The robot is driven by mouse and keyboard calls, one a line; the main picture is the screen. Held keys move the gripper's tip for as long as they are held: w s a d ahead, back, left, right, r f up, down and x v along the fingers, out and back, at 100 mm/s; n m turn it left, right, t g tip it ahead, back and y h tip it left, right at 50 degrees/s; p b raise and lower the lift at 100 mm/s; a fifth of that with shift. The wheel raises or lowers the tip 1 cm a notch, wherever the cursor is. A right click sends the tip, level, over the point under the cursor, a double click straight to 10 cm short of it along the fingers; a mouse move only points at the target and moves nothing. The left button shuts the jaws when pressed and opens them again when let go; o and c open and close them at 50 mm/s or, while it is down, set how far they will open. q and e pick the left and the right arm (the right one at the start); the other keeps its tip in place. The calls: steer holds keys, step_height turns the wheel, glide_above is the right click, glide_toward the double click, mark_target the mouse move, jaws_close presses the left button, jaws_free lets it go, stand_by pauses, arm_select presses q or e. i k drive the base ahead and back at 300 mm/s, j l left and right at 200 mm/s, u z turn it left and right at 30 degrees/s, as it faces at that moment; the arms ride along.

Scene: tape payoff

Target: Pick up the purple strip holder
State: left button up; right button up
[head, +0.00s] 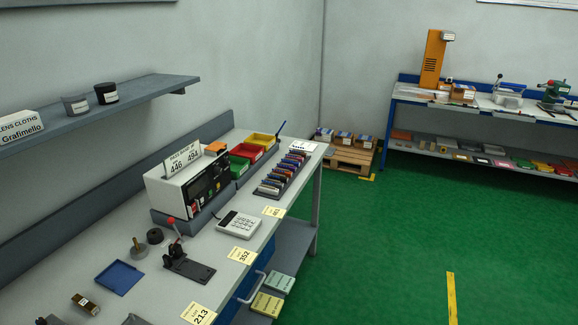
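A dark rack (284,174) with several slim upright holders in blue, red, pale and other dark tones stands near the far right end of the grey bench. The holders are small and close together in the head view, so I cannot tell for sure which one is purple. Neither of my grippers shows in this view.
A white box with a number sign (182,184) and red, yellow and green bins stand left of the rack. A white keypad (239,224), a lever tool (186,262) and a blue tray (119,277) lie nearer on the bench (150,303). Green floor (385,245) is open to the right.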

mark_target(291, 168)
steer(key=i+l, duration=0.5)
steer(key=i, duration=0.2)
steer(key=i+l, duration=0.5)
steer(key=i, duration=0.15)
